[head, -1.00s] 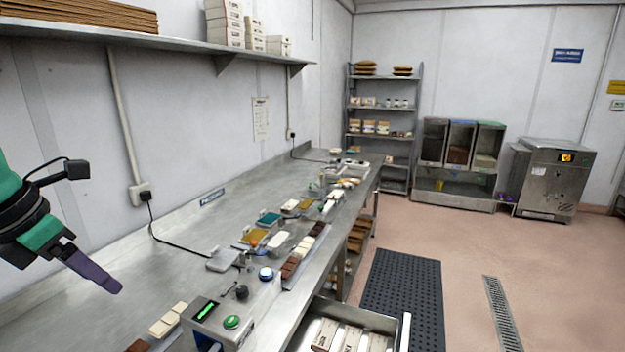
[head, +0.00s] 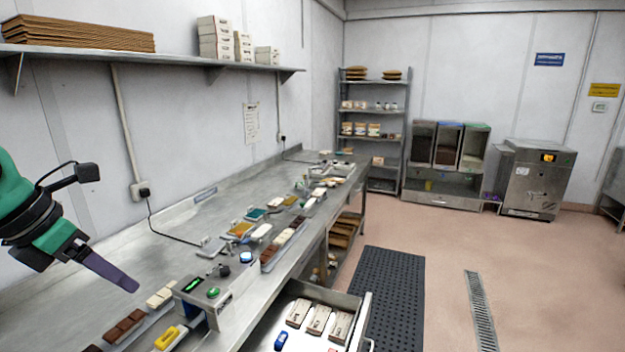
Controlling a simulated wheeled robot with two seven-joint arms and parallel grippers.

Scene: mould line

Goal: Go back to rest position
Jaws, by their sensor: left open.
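My left gripper (head: 108,272) shows at the left of the head view, with a dark purple finger pointing down and to the right. It is open, holds nothing that I can see, and hangs over the left part of the steel bench (head: 150,240). It looks apart from the things on the bench. My right gripper is not in view.
The bench carries a control box (head: 200,296) with a green display, brown and cream bars (head: 124,326) and several moulds. An open drawer (head: 362,325) with white boxes juts out at the front.

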